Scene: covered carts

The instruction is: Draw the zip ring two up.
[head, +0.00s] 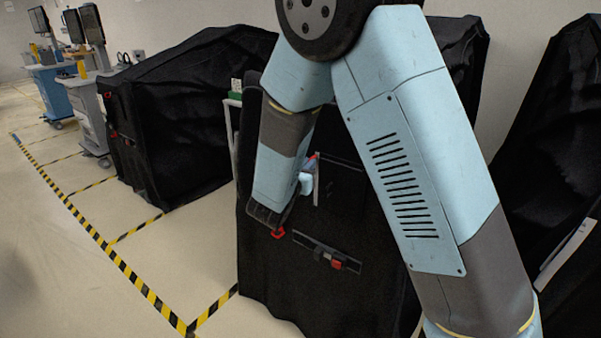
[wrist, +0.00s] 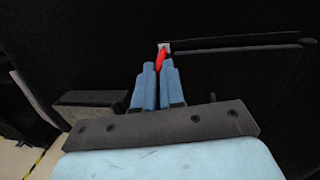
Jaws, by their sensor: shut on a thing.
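My gripper (wrist: 158,70) is shut on a red zip ring (wrist: 162,57) in the wrist view, with the ring showing just past the two blue fingertips. In the head view my gripper (head: 307,181) is at the front of the nearest black-covered cart (head: 262,262), mostly behind my own arm. A bit of red shows at its tip. A pale slider or strip (wrist: 165,46) is just beyond the ring. I cannot read any number on the ring. Another red ring (head: 278,233) hangs lower left on the same cover.
A dark strap with a red buckle (head: 336,264) crosses the cover below. Another black-covered cart (head: 175,110) stands to the left, and one more (head: 560,150) at the right. The floor (head: 190,265) with yellow-black tape is clear at the left.

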